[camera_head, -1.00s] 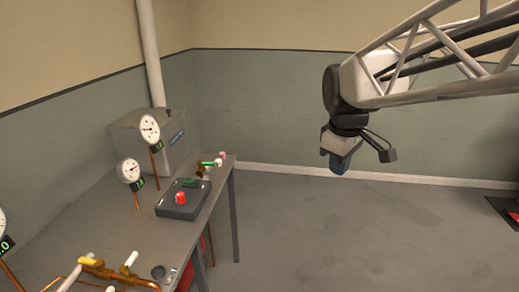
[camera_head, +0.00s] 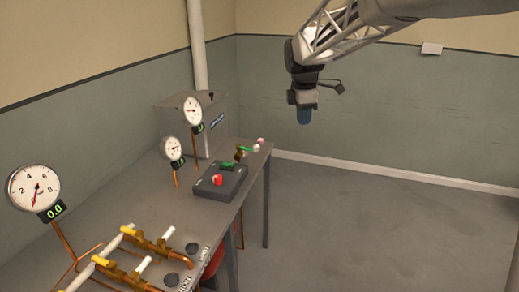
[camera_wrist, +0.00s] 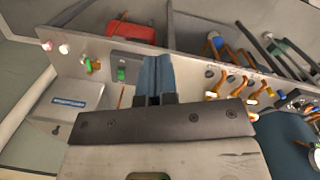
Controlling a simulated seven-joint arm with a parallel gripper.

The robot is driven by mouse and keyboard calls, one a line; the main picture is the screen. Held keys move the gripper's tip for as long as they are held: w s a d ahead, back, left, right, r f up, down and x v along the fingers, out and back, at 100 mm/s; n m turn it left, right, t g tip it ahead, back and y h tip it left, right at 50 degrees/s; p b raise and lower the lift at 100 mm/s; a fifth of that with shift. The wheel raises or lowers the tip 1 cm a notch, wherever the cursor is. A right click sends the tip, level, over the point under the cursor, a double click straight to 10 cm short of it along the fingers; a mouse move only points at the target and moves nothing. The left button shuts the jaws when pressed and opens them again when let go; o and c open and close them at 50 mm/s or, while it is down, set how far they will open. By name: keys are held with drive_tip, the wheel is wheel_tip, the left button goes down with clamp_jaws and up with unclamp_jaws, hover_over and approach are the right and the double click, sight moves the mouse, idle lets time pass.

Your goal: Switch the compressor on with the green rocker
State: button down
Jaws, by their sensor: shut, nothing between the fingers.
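The green rocker (camera_head: 228,164) sits on a dark control box (camera_head: 220,190) on the bench, behind a red knob (camera_head: 217,179). In the wrist view the green rocker (camera_wrist: 121,74) shows just left of my fingertips, on the dark box face. My gripper (camera_head: 304,118) hangs fingers down in the air, to the right of the box and above it, clear of the bench. Its blue fingers (camera_wrist: 157,72) are together and empty in the wrist view. The fingers hide the part of the box where the red knob is.
Dial gauges, one a large gauge (camera_head: 33,188), stand on copper pipes along the bench (camera_head: 150,200). Brass valves (camera_head: 150,240) lie at the near end. A grey cabinet (camera_head: 205,120) stands behind. A red object (camera_wrist: 130,32) shows below the bench. The floor at right is clear.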

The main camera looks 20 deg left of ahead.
drive_tip(key=w+a+f+n, duration=0.3)
drive_tip(key=w+a+n, duration=0.1)
drive_tip(key=a, duration=0.4)
drive_tip(key=w+a+f+n, duration=0.3)
drive_tip(key=a, duration=0.5)
drive_tip(key=n+h, duration=0.1)
drive_tip(key=n, duration=0.5)
hover_over(232, 164)
drive_tip(key=a, duration=0.3)
wheel_tip(232, 164, down, 8)
drive_tip(key=shift+s+r+g, duration=0.15)
drive_tip(key=shift+r+g, duration=0.1)
drive_tip(key=shift+g, duration=0.05)
drive_tip(key=shift+d, duration=0.1)
drive_tip(key=shift+f, duration=0.15)
drive_tip(key=f, duration=0.4)
drive_tip(key=d+f, duration=0.1)
drive_tip(key=f, duration=0.4)
drive_tip(key=d+f, duration=0.1)
drive_tip(key=f, duration=0.3)
drive_tip(key=shift+d+f, duration=0.15)
drive_tip(key=shift+f, duration=0.1)
